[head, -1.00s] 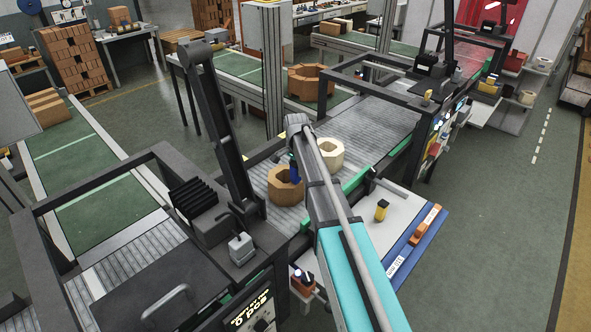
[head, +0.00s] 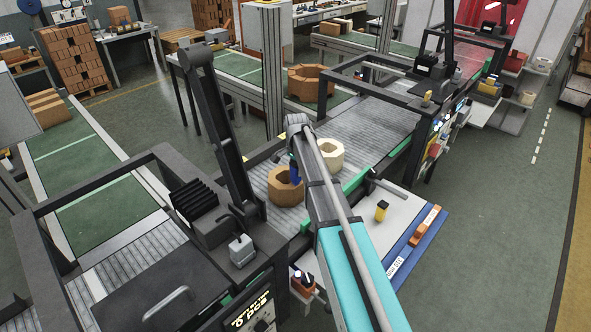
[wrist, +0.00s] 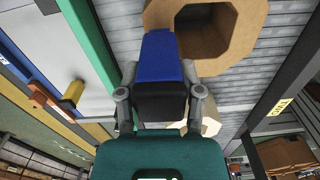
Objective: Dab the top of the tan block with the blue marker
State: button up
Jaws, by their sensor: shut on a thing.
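The tan block (head: 284,193) is an octagonal ring with a central hole, lying on the grey roller conveyor. It also shows large at the top of the wrist view (wrist: 240,25). The blue marker (head: 294,170) has a blue end and a black body. My gripper (wrist: 160,93) is shut on the marker's black part (wrist: 160,107). In the wrist view the blue end overlaps the block's near rim. In the head view the marker stands at the block's right side. I cannot tell whether it touches. My arm mostly hides the gripper in the head view.
A cream ring block (head: 331,153) lies close behind my arm on the conveyor (head: 375,125). A dark post (head: 222,130) rises left of the tan block. A white side table (head: 405,215) holds a yellow-and-black item (head: 382,210). A green rail (head: 355,184) edges the conveyor.

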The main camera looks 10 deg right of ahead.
jog(key=shift+r+p, duration=2.95)
jog(key=shift+r, duration=0.25)
